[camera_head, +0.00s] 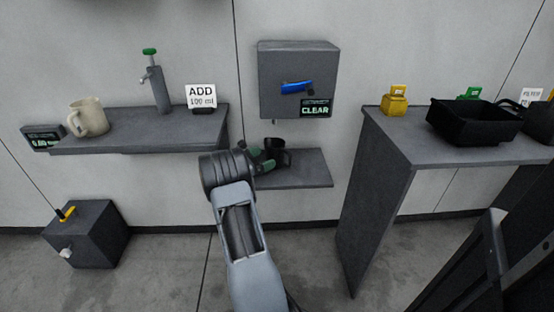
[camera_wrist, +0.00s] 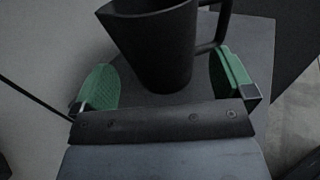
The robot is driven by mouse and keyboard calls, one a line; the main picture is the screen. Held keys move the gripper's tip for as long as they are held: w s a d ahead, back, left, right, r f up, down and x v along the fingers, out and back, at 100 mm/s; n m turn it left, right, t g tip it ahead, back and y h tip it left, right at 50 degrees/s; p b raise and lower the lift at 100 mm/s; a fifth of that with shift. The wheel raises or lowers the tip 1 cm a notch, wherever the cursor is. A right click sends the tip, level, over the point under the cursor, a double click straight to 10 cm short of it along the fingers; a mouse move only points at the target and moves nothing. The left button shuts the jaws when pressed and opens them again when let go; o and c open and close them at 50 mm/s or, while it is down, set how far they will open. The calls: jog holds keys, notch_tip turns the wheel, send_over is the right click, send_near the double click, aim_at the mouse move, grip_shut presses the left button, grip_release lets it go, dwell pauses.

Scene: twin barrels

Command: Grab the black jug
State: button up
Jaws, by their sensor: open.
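The black jug (camera_wrist: 158,45) stands upright on a small grey shelf (camera_head: 310,172) below the wall box. In the wrist view its handle is on the right, just above the right finger. My gripper (camera_wrist: 163,78) is open, with green finger pads to the left and right of the jug's lower body. A gap shows on the left; I cannot tell whether the right finger touches the jug. In the head view the jug (camera_head: 277,146) is partly hidden behind my gripper (camera_head: 268,160).
A grey wall box (camera_head: 270,70) with a blue lever (camera_head: 297,87) hangs above the jug. A left shelf (camera_head: 130,140) holds a beige mug (camera_head: 90,118) and a pump tap (camera_head: 158,90). A right counter (camera_head: 410,145) bears a black tray (camera_head: 470,122) and a yellow weight (camera_head: 396,102).

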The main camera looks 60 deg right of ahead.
aim_at(274, 153)
jog(key=shift+b+x, duration=1.25)
jog(key=shift+x, duration=1.1)
jog(key=shift+s+d, duration=0.25)
jog(key=shift+c, duration=0.5)
jog(key=c, duration=0.9)
